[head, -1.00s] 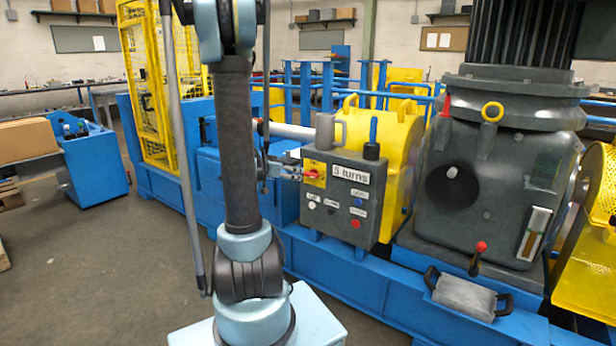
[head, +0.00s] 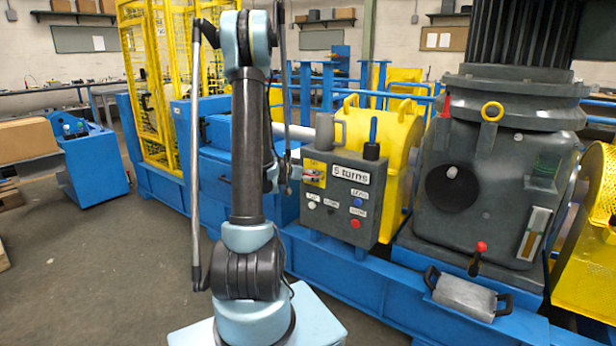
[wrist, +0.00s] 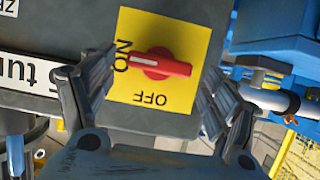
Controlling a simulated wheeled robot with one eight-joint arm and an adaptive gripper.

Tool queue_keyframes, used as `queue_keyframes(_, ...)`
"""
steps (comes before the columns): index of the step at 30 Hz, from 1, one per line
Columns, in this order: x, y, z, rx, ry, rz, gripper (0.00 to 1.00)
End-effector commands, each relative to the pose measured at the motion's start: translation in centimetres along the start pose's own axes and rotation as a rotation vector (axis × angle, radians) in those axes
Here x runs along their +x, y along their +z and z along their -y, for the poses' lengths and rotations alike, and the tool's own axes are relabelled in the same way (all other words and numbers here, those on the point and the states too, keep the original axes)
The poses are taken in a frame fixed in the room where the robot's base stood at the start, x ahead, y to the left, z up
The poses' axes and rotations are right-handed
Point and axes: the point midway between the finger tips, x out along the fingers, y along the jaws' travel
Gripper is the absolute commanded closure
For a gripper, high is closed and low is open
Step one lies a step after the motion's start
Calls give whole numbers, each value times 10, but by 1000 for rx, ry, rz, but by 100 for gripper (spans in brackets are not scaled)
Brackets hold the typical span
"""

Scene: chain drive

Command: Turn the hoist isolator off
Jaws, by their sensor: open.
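The hoist isolator is a red rotary knob (wrist: 160,66) on a yellow plate (wrist: 190,28), marked ON and OFF. In the wrist view the knob's bar lies sideways, one end at the ON mark on the left; OFF is below it. The yellow plate also shows in the head view (head: 316,168), on the left of a dark grey control box (head: 350,230). My gripper (wrist: 156,76) is open, with one finger on each side of the knob and a gap to it on both sides. The head view does not clearly show whether the fingertips touch the plate.
The box also carries a "5 turns" label (head: 350,174), a blue button (head: 358,201), a red button (head: 355,224) and a white button (head: 312,205). A large grey gearbox (head: 490,190) stands to the right.

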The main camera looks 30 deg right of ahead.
Motion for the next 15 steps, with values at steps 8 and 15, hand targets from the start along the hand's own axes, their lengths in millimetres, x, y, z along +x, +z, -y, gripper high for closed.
queue_keyframes(8, 14, 0, 0, 1, -1, 0, 20)
queue_keyframes(15, 14, 0, 0, 1, -1, 0, 20)
